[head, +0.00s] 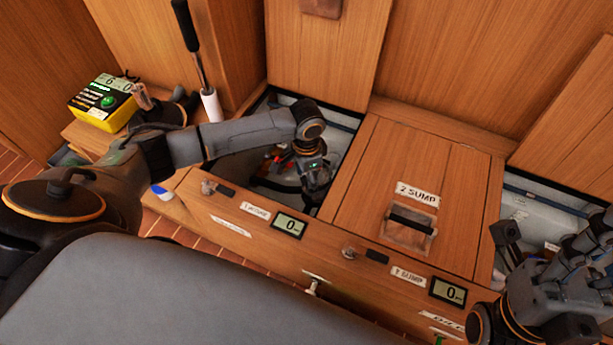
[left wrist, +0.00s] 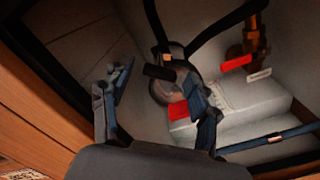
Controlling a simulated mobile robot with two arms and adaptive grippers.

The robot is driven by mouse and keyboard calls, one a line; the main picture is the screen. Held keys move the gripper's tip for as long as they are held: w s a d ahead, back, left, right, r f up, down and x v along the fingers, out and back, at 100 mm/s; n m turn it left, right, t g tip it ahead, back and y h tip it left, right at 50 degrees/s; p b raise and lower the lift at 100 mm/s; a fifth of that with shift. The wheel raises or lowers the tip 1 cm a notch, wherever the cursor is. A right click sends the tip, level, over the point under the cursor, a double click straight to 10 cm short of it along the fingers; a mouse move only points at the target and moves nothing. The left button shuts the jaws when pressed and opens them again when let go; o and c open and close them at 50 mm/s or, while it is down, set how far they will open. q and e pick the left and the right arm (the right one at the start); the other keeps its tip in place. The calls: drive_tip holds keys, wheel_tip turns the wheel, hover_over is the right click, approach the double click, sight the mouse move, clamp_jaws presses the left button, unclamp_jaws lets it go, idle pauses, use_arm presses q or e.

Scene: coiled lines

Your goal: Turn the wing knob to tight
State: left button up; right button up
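My left gripper (head: 316,182) reaches down into the open left floor compartment in the head view. In the left wrist view its two fingers (left wrist: 158,76) stand apart, on either side of a round grey fitting (left wrist: 166,92). A dark bar (left wrist: 159,72) across this fitting looks like the wing knob. The bar lies between the fingertips; I cannot tell whether either finger touches it. A red patch (left wrist: 178,110) shows beside the right finger. My right gripper (head: 545,265) is at the right edge of the head view, over the right opening; its finger gap is unclear.
A brass valve with a red handle (left wrist: 238,62) and black hoses (left wrist: 212,28) are in the compartment. A closed hatch marked 2 SUMP (head: 455,205) lies between the openings. A yellow meter (head: 103,102) and upright lever (head: 190,45) stand at the left. Displays (head: 289,225) line the front.

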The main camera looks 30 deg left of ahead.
use_arm(q)
drive_tip(key=c, duration=1.1)
drive_tip(key=shift+o, duration=0.2)
